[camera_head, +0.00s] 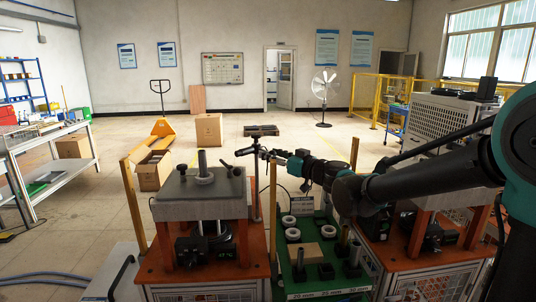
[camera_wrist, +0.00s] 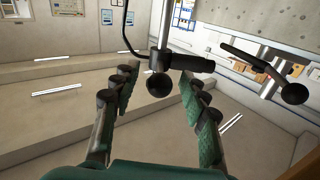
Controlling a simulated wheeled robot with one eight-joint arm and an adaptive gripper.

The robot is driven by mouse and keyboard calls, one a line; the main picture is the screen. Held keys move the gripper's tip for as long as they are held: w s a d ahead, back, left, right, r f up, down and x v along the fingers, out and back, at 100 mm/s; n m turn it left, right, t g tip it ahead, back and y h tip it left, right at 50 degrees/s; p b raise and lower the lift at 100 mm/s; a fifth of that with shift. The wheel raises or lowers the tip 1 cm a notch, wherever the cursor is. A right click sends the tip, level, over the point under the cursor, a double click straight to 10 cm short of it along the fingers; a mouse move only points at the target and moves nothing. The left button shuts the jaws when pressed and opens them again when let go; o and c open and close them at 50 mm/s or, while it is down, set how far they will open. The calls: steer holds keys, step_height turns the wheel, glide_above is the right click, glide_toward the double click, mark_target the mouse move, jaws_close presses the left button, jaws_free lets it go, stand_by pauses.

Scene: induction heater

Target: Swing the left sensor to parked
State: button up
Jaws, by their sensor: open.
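The left sensor (camera_head: 247,151) is a dark crosspiece on a thin upright post (camera_head: 256,195) beside the left heater in the head view. In the wrist view, its dark body (camera_wrist: 190,62) and a black ball knob (camera_wrist: 160,85) show, with a black cable curving off to the left. My gripper (camera_head: 272,154) reaches in from the right at the height of the sensor. In the wrist view, my gripper (camera_wrist: 158,88) is open, with the ball knob in the gap between its fingers. I cannot tell whether a finger touches the sensor.
The left heater's grey block (camera_head: 197,195) carries a dark upright cylinder (camera_head: 202,163). A black ball-ended lever (camera_wrist: 294,93) is close to the right finger. A green tray (camera_head: 305,232) with rings and blocks lies below my arm. Yellow posts (camera_head: 132,205) stand nearby.

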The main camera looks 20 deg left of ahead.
mark_target(255, 151)
steer(key=shift+x, duration=1.05)
jaws_close()
